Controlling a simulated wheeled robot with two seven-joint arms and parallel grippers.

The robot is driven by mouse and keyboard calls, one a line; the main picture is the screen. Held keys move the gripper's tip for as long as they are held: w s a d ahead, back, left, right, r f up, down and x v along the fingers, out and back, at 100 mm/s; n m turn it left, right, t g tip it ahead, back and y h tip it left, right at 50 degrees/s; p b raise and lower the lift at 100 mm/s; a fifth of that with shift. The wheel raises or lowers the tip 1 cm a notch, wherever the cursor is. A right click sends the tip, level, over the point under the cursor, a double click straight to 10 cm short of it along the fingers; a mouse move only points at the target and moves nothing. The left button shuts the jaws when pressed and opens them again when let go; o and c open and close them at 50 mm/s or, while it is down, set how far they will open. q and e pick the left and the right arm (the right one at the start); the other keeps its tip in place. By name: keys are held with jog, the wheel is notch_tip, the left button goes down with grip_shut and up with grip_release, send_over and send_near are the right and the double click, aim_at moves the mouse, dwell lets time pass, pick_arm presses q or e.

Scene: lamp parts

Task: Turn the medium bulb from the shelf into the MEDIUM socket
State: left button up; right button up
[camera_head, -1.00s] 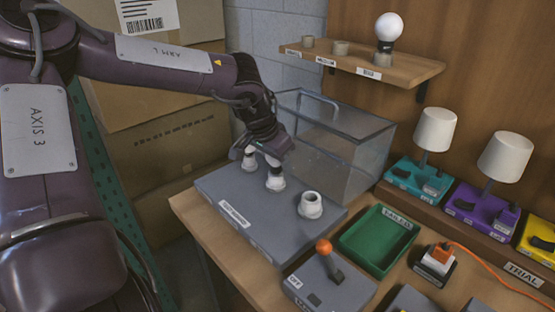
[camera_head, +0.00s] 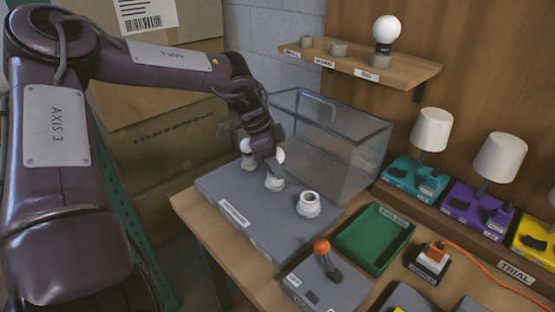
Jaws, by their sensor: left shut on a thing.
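My left gripper (camera_head: 264,148) points down over the middle socket (camera_head: 274,182) on the grey socket block (camera_head: 232,212). It is shut on a white bulb (camera_head: 279,156), mostly hidden by the fingers. The bulb sits at or just above that socket; I cannot tell how deep it is. Another white rounded piece (camera_head: 245,145) shows at the left socket (camera_head: 248,163), partly behind the gripper. The right socket (camera_head: 309,205) is empty. On the shelf (camera_head: 400,72), the medium holder (camera_head: 338,48) is empty. My right gripper is not in view.
A large bulb (camera_head: 386,29) stands in the shelf's big holder. A clear box (camera_head: 335,140) stands close behind the block. A green tray (camera_head: 374,240), an orange-knobbed lever box (camera_head: 325,285) and several lamps (camera_head: 432,130) are to the right.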

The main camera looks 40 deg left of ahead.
pick_arm(q)
jog(key=m, duration=0.2)
jog(key=shift+m+g+h, duration=0.4)
jog(key=m, duration=0.2)
jog(key=m+g, duration=0.1)
jog(key=shift+s+m+g+p, duration=0.15)
jog(key=shift+m+g+p, duration=0.15)
jog(key=shift+m+p, duration=0.1)
jog(key=m+g, duration=0.1)
jog(key=m, duration=0.2)
jog(key=shift+s, duration=0.1)
